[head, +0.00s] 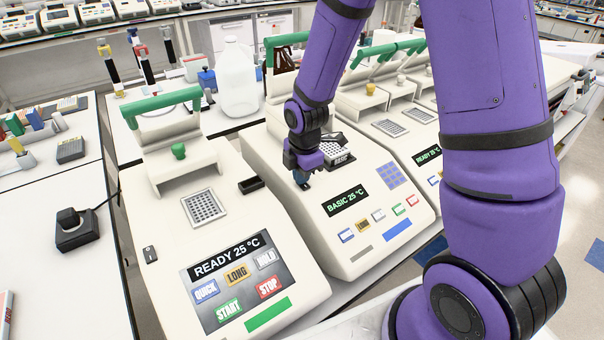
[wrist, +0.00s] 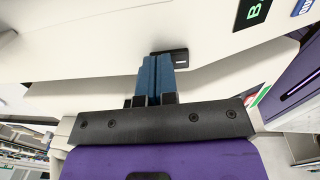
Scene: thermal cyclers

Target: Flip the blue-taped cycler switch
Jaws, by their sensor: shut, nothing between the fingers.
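The cycler with the blue strip (head: 397,229) is the white machine in the middle of the head view. Its lit display (head: 346,201) reads "BASIC 25 °C". My gripper (head: 302,182) is over the left side of this cycler, fingers pointing down. In the wrist view the blue fingers (wrist: 157,70) are shut together and empty. Their tips overlap the left part of a small black switch (wrist: 181,58) on the white casing. I cannot tell whether they touch it. In the head view my gripper hides the switch.
A cycler with a green strip (head: 267,313) stands at the left, with its own black switch (head: 150,254). Another cycler (head: 427,155) is at the right, partly behind my arm. Little room lies between machines.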

